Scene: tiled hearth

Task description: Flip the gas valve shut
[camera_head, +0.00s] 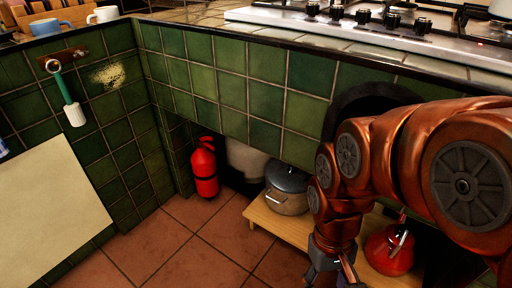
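I see no part that I can clearly tell is the gas valve. A rounded red vessel (387,254) stands at the lower right on the low wooden shelf, with a silver lever-like piece (400,243) on top. It may be a gas bottle with its valve, but I cannot tell. My copper-coloured arm comes in from the right and hides part of the area around it. My gripper (334,277) points down at the bottom edge, left of the red vessel and apart from it. Its fingertips are cut off by the frame, so its opening does not show.
A grey lidded pot (287,189) stands on the wooden shelf (262,218). A red fire extinguisher (205,168) stands left of it. The stove (385,28) is on the tiled counter above. A pale board (50,210) leans at left. The tiled floor (150,235) is clear.

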